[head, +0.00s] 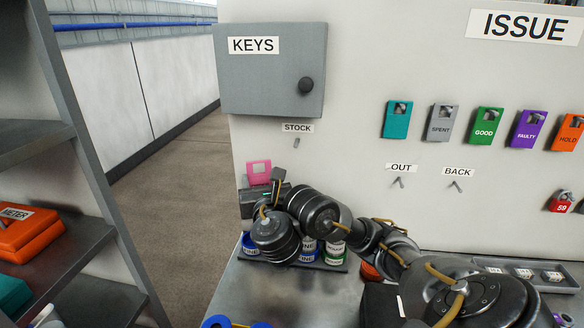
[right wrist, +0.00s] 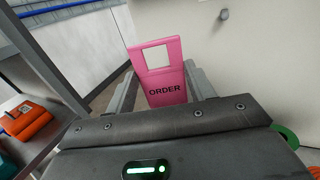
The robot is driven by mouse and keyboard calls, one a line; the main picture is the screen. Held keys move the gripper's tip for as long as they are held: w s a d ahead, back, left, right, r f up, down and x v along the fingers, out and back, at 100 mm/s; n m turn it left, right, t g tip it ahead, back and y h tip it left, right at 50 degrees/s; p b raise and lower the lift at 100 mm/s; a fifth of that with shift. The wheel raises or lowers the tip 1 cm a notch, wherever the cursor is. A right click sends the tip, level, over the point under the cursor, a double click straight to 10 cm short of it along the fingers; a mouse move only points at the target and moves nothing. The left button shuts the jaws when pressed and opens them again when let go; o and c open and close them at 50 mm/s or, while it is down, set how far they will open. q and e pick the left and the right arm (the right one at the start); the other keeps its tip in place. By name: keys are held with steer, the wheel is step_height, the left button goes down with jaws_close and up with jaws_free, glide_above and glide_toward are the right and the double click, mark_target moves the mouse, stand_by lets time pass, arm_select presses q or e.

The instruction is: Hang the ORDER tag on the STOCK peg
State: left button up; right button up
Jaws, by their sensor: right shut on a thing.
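The pink ORDER tag (right wrist: 165,90) is held upright in my right gripper (right wrist: 160,100), its square hole at the top. The tag also shows in the head view (head: 259,172), where my right gripper (head: 263,188) is shut on its lower part. The STOCK peg (head: 296,143) sticks out of the white panel under the STOCK label (head: 297,128). It is bare, and the tag is below and left of it in the head view. In the right wrist view a peg (right wrist: 224,14) shows above and right of the tag. My left gripper is not in view.
A grey KEYS box (head: 270,70) is on the panel above the STOCK label. The OUT peg (head: 398,183) and BACK peg (head: 455,186) are to the right, below several coloured tags. Cans (head: 335,252) stand on the bench below my right arm. A shelf (head: 70,255) is at left.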

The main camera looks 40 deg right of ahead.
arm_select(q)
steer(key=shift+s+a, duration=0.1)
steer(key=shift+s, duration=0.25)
arm_select(e)
steer(key=s+d+r+m+g+h, duration=0.1)
steer(key=s+d+r+h, duration=0.1)
steer(key=d, duration=0.5)
steer(key=shift+s+m, duration=0.3)
steer(key=shift+s, duration=0.25)
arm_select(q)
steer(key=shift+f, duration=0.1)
arm_select(e)
steer(key=shift+w+d, duration=0.1)
arm_select(q)
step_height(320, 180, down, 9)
steer(key=b, duration=0.8)
steer(key=shift+b, duration=0.4)
arm_select(e)
steer(key=shift+w+d+f, duration=0.25)
steer(key=shift+w+d, duration=0.7)
steer(key=shift+d, duration=0.3)
steer(key=shift+w+d+f, duration=0.2)
steer(key=shift+w+d, duration=0.8)
steer(key=shift+d, duration=0.25)
steer(key=shift+w+d+f, duration=0.25)
steer(key=shift+w+d, duration=0.7)
steer(key=shift+d, duration=0.3)
steer(key=o, duration=1)
